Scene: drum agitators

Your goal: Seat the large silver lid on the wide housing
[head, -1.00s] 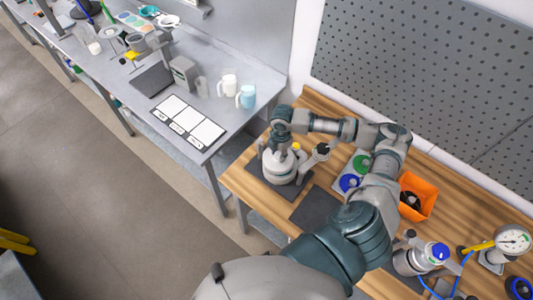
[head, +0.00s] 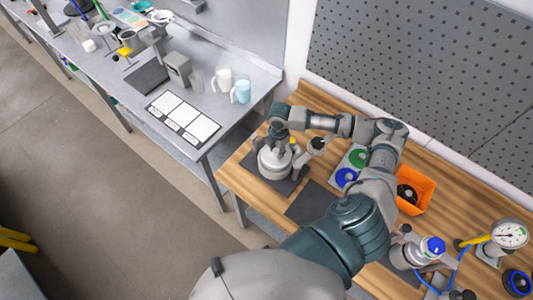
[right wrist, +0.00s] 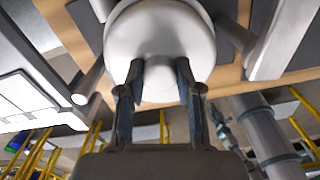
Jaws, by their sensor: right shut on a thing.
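My right gripper (head: 278,142) is over the pale round housing (head: 274,164) on the dark mat at the left end of the wooden bench. In the right wrist view its two fingers (right wrist: 159,68) are shut on the knob of the large silver lid (right wrist: 132,32), a smooth, pale round disc. In the head view the lid and housing run together below the gripper, and I cannot tell whether the lid touches the housing rim or is a little above it. My left gripper is not in view.
Beside the housing, right of my gripper, is a grey cylindrical part with a dark top (head: 316,146). Green and blue discs (head: 346,177), an orange bin (head: 421,190) and a gauge (head: 509,234) lie farther right. An empty dark mat (head: 312,204) is near the front.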

